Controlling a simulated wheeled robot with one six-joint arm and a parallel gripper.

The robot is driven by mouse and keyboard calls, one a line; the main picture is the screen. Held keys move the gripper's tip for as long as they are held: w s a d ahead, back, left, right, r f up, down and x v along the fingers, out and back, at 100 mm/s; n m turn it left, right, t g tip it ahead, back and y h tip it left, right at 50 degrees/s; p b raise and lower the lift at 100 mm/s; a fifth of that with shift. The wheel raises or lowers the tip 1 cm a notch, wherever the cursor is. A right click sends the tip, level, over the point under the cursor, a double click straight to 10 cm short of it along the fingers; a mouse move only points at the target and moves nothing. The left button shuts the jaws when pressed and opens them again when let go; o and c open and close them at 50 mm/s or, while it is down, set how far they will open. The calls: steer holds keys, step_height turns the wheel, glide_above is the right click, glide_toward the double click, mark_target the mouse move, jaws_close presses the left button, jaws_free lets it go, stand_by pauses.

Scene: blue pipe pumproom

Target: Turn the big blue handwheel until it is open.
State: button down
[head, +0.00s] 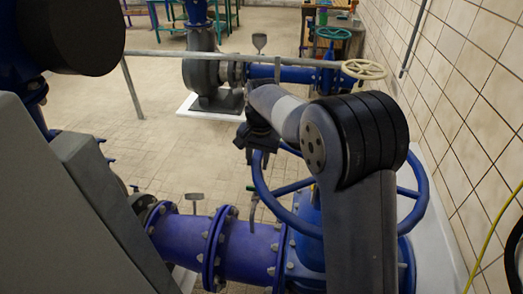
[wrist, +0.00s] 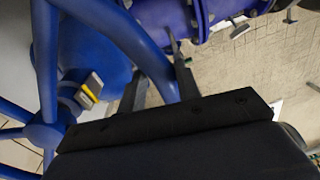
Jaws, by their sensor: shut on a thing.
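The big blue handwheel (head: 262,188) lies in front of me in the head view, partly hidden behind my arm. Its rim, spokes and hub also show in the wrist view (wrist: 122,32). My gripper (head: 257,143) is at the left far part of the rim in the head view. In the wrist view its two dark fingers (wrist: 158,70) stand on either side of the blue rim, and the gripper is shut on it. The fingertips are small and dark in the head view, so the contact there is hard to see.
A blue flanged pipe (head: 245,250) runs left from the valve. A grey railing (head: 160,53) crosses beyond it. A tiled wall (head: 465,90) closes the right side. Behind stand a pump (head: 205,75) and a cream handwheel (head: 363,69). Tiled floor is open at the left middle.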

mark_target(261, 185)
steer(key=s+n, duration=0.1)
steer(key=s, duration=0.1)
steer(key=s+n+b, duration=0.1)
steer(key=s, duration=0.2)
steer(key=s+d+n, duration=0.1)
steer(key=s, duration=0.1)
steer(key=shift+s+n, duration=0.4)
steer(key=shift+s+d, duration=0.2)
steer(key=shift+s, duration=0.2)
steer(key=shift+s+n, duration=0.1)
steer(key=shift+n, duration=0.2)
steer(key=shift+f, duration=0.1)
steer(key=c, duration=1.4)
jaws_free()
steer(key=shift+s, duration=0.15)
steer(key=shift+o, duration=1.4)
steer(key=shift+s+b, duration=0.2)
steer(key=shift+b, duration=0.1)
steer(key=shift+w+d, duration=0.1)
steer(key=shift+w, duration=0.05)
